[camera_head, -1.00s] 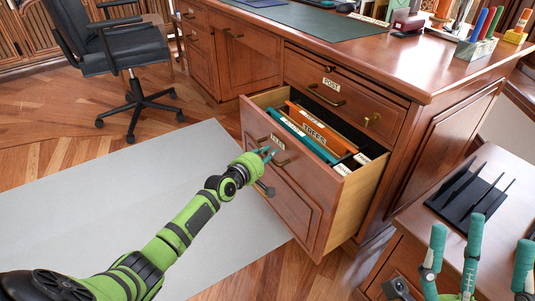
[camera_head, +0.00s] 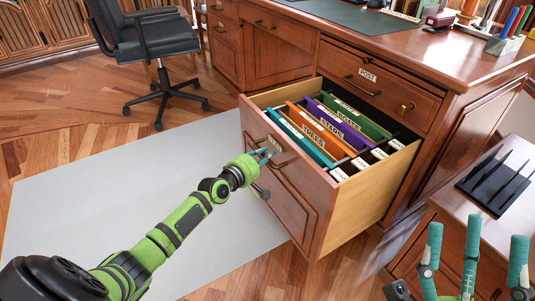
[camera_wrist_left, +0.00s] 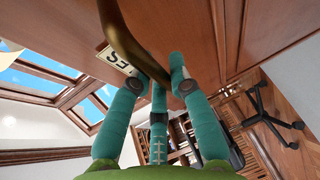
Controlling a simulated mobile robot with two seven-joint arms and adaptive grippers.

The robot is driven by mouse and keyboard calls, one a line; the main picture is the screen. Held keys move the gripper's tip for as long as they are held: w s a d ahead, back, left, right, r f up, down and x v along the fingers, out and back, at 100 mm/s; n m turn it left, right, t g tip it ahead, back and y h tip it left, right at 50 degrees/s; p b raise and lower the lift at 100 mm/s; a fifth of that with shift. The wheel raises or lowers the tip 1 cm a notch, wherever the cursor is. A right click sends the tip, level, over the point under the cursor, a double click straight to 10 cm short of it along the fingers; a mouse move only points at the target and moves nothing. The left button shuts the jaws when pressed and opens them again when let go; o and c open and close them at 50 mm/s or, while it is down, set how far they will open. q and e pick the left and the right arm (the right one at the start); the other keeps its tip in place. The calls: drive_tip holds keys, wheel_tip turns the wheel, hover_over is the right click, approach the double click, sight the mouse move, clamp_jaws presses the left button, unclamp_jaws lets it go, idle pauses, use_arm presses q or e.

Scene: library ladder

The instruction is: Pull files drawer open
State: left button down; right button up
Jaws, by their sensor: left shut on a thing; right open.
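The files drawer (camera_head: 292,190) is a wooden drawer in the desk's lower right, pulled well out. Hanging folders in teal, orange, purple (camera_head: 345,122) and green (camera_head: 357,115) with white labels show inside it. My left gripper (camera_head: 264,158) is at the drawer's front, shut on the brass handle (camera_head: 278,163). In the left wrist view the handle (camera_wrist_left: 137,45) passes between the teal fingers, with a label plate (camera_wrist_left: 118,59) ending in "ES" beside it. My right gripper (camera_head: 472,262) is open and empty at the lower right, its teal fingers spread.
The closed POST drawer (camera_head: 375,86) is above the files drawer. A side cabinet (camera_head: 452,223) with a black tray (camera_head: 495,184) stands at the right. An office chair (camera_head: 155,45) is at the upper left. A pale mat (camera_head: 110,205) leaves clear floor before the drawer.

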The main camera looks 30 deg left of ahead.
use_arm(q)
drive_tip(key=shift+s+a, duration=0.2)
drive_tip(key=shift+s, duration=0.2)
drive_tip(key=c, duration=1.1)
unclamp_jaws()
drive_tip(key=v, duration=1.2)
